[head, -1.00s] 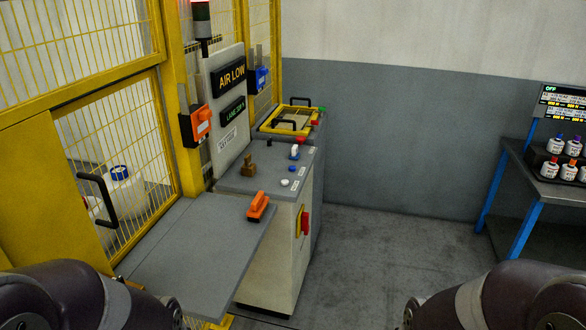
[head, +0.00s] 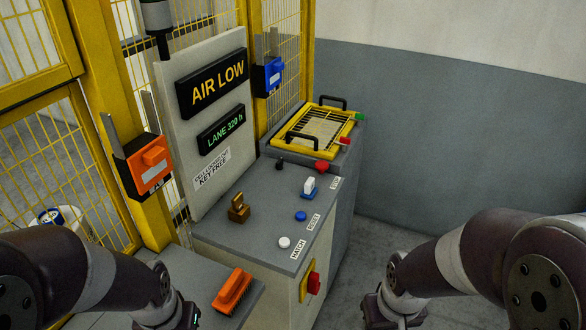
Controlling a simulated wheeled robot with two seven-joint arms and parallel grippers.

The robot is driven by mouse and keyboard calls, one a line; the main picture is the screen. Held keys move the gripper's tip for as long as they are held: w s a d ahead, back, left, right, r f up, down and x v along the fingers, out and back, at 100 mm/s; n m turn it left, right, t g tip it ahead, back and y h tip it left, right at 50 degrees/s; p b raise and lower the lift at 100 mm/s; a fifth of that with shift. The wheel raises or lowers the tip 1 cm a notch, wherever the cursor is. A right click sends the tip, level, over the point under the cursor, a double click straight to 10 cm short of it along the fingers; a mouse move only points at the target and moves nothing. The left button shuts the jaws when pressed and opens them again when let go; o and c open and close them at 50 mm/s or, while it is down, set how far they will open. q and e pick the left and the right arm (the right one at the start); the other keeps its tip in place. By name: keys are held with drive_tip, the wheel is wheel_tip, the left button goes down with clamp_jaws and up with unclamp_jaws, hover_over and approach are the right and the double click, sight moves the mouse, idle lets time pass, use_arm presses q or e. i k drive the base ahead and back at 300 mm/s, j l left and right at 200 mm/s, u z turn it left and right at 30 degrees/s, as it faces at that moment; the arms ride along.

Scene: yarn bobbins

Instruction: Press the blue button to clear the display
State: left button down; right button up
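The blue button (head: 301,216) is a small round button on the grey top of the control cabinet (head: 232,236), near its right edge by the RESET label (head: 313,223). The display (head: 212,82) on the upright panel reads "AIR LOW" in yellow. A smaller display (head: 221,129) below it reads "LANE 320 h" in green. My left arm comes in at the lower left and my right arm at the lower right. Both grippers are cut off at the bottom edge, so their fingers are out of sight. Nothing touches the blue button.
A white button (head: 284,242), a red button (head: 322,166), a blue-and-white switch (head: 309,188) and a brass block (head: 239,208) share the cabinet top. A red knob (head: 314,283) sticks out of its front. Floor shows to the right.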

sight(299, 215)
drive_tip(key=i+l+u, duration=0.3)
drive_tip(key=i+l, duration=0.6)
drive_tip(key=i, duration=0.1)
